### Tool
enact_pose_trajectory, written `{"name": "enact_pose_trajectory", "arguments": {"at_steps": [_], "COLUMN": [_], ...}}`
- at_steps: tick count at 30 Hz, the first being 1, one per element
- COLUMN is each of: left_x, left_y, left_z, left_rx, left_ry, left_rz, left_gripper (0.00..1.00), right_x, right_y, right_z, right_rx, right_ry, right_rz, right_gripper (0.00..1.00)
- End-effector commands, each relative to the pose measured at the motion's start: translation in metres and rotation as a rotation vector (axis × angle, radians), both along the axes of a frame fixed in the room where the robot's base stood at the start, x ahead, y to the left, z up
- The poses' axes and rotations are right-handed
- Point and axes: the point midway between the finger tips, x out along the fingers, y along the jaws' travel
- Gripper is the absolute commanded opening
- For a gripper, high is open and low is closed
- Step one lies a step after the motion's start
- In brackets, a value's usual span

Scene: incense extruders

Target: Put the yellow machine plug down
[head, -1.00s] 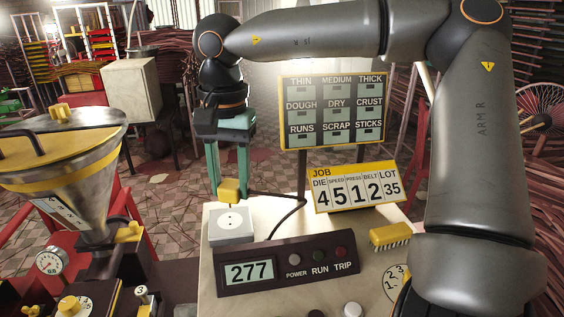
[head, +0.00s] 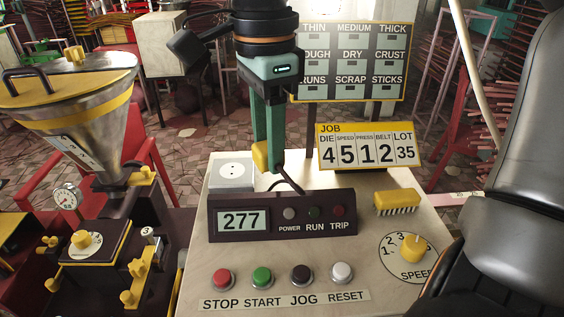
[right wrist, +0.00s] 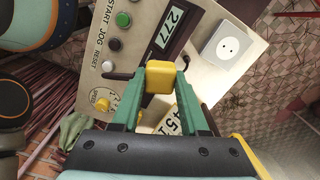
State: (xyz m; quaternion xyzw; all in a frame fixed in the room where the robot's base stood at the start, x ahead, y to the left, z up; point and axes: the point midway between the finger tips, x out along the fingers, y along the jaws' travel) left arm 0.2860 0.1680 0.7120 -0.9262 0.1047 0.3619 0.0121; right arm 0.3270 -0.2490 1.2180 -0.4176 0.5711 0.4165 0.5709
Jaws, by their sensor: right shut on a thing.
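The yellow machine plug (head: 261,157) is between the green fingers of my right gripper (head: 268,160), which is shut on it. In the right wrist view the plug (right wrist: 160,76) also shows between the fingertips (right wrist: 160,84). The plug is apart from the white socket box (head: 233,172), above and to its right in the head view. The socket's two holes are bare, and the box also shows in the right wrist view (right wrist: 228,45). The plug's dark cord (head: 288,181) hangs down behind the display panel. My left gripper is out of view.
The pale control desk (head: 190,262) carries a display panel (head: 272,228) reading 277, several buttons, a speed dial (head: 412,248), a yellow brush (head: 397,202) and a JOB card (head: 369,147). A steel hopper (head: 85,125) stands left. Bare desk top lies between brush and panel.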

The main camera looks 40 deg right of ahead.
Motion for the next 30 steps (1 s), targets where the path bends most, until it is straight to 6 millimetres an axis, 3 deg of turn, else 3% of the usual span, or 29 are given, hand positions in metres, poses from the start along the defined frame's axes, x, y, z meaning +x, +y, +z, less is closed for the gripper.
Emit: {"name": "enact_pose_trajectory", "arguments": {"at_steps": [8, 12, 16, 23, 30], "left_x": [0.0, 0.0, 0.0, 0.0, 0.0], "left_y": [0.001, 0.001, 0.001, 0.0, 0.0], "left_z": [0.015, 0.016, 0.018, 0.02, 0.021], "left_rx": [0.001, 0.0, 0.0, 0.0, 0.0], "left_ry": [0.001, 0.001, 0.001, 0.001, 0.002], "left_rz": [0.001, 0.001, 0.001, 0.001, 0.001], "left_gripper": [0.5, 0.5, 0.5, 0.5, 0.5], "right_x": [0.045, 0.06, 0.068, 0.076, 0.077], "right_y": [-0.054, -0.071, -0.081, -0.089, -0.092], "right_z": [-0.029, -0.057, -0.074, -0.086, -0.119], "right_rx": [0.005, 0.002, 0.002, 0.002, 0.001], "right_ry": [0.005, 0.004, 0.004, 0.0, 0.003], "right_rz": [-0.004, 0.0, 0.001, 0.0, 0.003], "right_gripper": [0.0, 0.0, 0.0, 0.0, 0.0]}}
